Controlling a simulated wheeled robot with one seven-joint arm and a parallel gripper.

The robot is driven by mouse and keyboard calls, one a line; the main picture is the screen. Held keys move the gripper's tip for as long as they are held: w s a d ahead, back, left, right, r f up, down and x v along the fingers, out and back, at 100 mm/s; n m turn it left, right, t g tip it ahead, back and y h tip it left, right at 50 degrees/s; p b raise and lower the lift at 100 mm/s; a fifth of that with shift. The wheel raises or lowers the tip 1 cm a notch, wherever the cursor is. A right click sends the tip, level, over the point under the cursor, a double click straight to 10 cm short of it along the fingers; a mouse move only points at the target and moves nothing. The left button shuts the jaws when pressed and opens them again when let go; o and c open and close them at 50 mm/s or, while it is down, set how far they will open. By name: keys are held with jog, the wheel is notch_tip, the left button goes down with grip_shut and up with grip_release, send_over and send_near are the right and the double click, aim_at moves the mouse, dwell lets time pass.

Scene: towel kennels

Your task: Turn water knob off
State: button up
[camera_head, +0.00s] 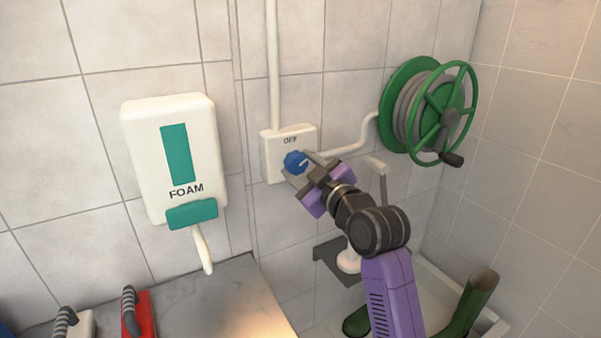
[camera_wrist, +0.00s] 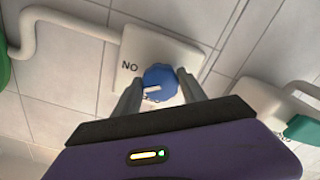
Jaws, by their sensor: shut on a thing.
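The water knob (camera_head: 294,161) is a blue dial with a white pointer, mounted on a white wall box (camera_head: 273,158). "OFF" is printed above it in the head view. In the wrist view the blue knob (camera_wrist: 160,80) shows between my two grey fingers, and the box (camera_wrist: 174,47) has a label reading "NO", which looks like an upside-down "ON". The pointer lies toward that label's side. My gripper (camera_head: 301,168) is at the knob, shut on it. Its purple body and fingers hide the knob's lower right side and part of the box.
A white foam dispenser (camera_head: 173,158) hangs left of the box. A green hose reel (camera_head: 432,112) is on the wall to the right, joined by a white pipe (camera_head: 355,142). A grey counter (camera_head: 222,300) with red-and-grey tools is lower left.

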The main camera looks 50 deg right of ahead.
jog(key=n+b, duration=0.2)
jog(key=n, duration=0.4)
jog(key=shift+b, duration=0.35)
jog(key=n+b, duration=0.2)
jog(key=n, duration=0.3)
jog(key=shift+r, duration=0.1)
jog(key=shift+n, duration=0.3)
jog(key=o, duration=1.4)
jog(key=shift+c, duration=0.2)
jog(key=v, duration=0.8)
jog(key=shift+b, duration=0.45)
jog(key=shift+w, duration=0.1)
